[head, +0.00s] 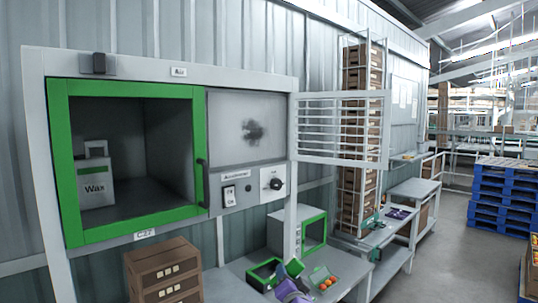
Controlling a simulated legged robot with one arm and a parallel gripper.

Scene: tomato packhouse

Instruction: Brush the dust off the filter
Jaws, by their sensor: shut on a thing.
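The panel I take for the filter (236,130) is a pale grey square in the upright cabinet, right of a green-framed opening. A dark dust patch (253,131) marks its middle, with a fainter grey haze around it. A slatted grille door (330,126) stands swung open to the right of the cabinet. I cannot make out my gripper or a brush in this view. Small purple and green items (290,288) sit at the bottom edge, partly cut off, and I cannot tell what they are.
A box marked Wax (95,180) stands inside the opening. Below the panel are a switch (229,196) and a dark knob (275,184). Brown crates (163,270) stand low at left. A bench (345,266) runs rightward. Blue pallets (503,195) stand across open floor (440,250).

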